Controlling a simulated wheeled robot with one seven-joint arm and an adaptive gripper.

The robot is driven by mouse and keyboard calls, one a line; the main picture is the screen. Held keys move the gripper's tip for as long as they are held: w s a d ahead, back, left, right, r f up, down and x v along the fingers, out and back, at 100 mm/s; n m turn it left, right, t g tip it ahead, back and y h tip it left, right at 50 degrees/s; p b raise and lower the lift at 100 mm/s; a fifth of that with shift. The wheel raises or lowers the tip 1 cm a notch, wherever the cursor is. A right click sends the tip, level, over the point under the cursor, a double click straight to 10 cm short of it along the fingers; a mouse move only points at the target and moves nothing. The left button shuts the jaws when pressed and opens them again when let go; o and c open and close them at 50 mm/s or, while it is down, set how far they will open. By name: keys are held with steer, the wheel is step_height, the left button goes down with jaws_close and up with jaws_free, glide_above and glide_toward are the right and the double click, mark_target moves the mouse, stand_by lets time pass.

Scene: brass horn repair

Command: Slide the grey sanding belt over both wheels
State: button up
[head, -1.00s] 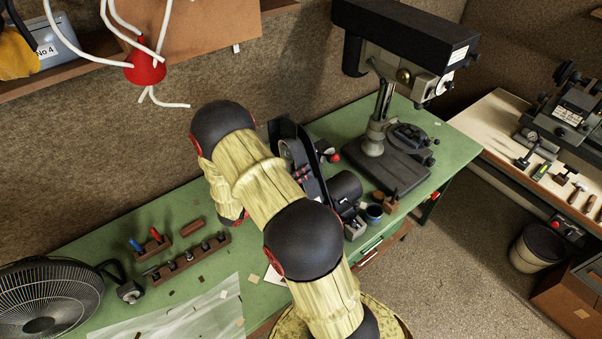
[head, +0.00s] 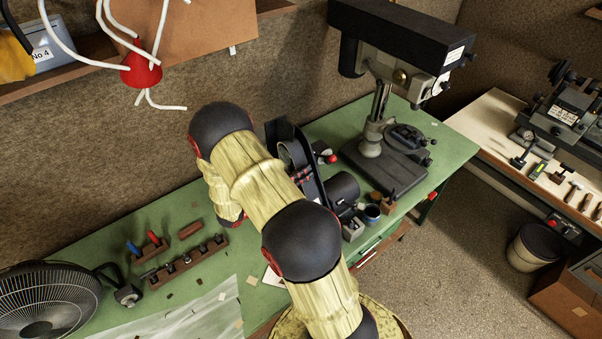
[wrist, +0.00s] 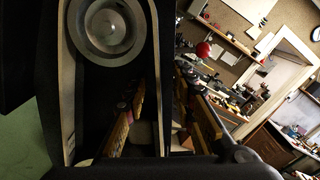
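The belt sander (head: 308,178) stands on the green bench, right of my arm in the head view. One round grey wheel (wrist: 105,32) fills the upper left of the wrist view. The grey sanding belt (wrist: 68,85) seems to show there as a pale-edged band running down beside the wheel; whether it sits on the wheel is unclear. The second wheel cannot be made out. My gripper (wrist: 163,85) has its yellow-padded fingers on either side of a dark upright band in the wrist view. Whether they grip it is too dark to tell.
A drill press (head: 385,150) stands right of the sander. A wooden tool rack (head: 188,262) and a fan (head: 45,300) are to the left. A red cone with white cables (head: 141,72) hangs above.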

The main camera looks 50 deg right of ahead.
steer(key=shift+c, duration=0.2)
steer(key=v, duration=0.7)
stand_by(0.9)
stand_by(0.6)
steer(key=s+a+f+m+g+y+b, duration=0.2)
steer(key=s+a+f+m+g+y, duration=0.25)
steer(key=s+a+m+y, duration=0.5)
steer(key=s+a+m+t+y+b, duration=0.2)
steer(key=a+m+t+y+b, duration=0.2)
steer(key=a+b, duration=0.5)
steer(key=s+a+m+t+y+b, duration=0.2)
steer(key=a+m+t+b, duration=0.6)
steer(key=b, duration=1)
steer(key=a+t+y, duration=0.2)
steer(key=shift+a+f, duration=0.2)
steer(key=shift+a, duration=0.15)
